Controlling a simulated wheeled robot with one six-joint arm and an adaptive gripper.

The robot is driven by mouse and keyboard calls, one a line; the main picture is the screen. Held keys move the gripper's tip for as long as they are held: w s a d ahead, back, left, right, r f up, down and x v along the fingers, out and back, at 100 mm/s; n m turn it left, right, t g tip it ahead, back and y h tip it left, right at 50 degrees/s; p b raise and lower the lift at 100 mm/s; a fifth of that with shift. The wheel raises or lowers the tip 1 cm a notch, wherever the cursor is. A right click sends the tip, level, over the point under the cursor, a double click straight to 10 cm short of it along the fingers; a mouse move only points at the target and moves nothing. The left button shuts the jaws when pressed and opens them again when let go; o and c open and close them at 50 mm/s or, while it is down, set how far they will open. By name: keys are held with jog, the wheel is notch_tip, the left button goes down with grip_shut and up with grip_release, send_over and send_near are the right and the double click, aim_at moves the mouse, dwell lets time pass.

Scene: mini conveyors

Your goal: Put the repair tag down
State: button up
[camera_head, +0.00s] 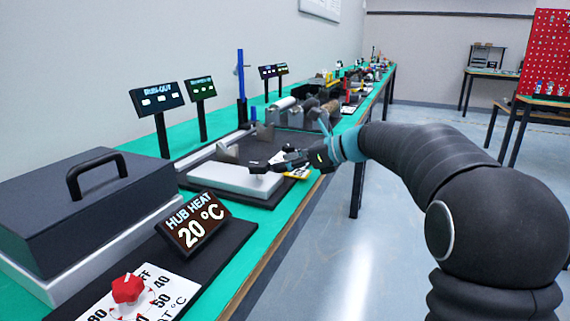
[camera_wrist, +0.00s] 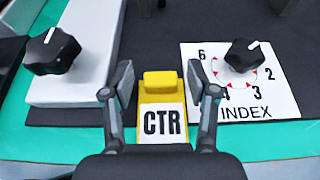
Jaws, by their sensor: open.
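A yellow block with a white label reading CTR (camera_wrist: 163,122), which I take for the repair tag, lies between my two fingers in the wrist view. My gripper (camera_wrist: 160,88) is open, one finger on each side of the block. A narrow gap shows at the fingertips; contact lower down is hard to tell. The block appears to rest on the black mat, its lower end close to my palm. In the head view my gripper (camera_head: 288,161) is low over the bench's front edge, and a bit of yellow (camera_head: 303,173) shows beneath it.
A white INDEX dial card with a black knob (camera_wrist: 241,55) lies right of the block. A white block with another black knob (camera_wrist: 52,50) lies left. In the head view, a HUB HEAT sign (camera_head: 194,221) and dark lidded box (camera_head: 95,205) stand nearer on the green bench.

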jog(key=v, duration=1.1)
jog(key=shift+d, duration=0.3)
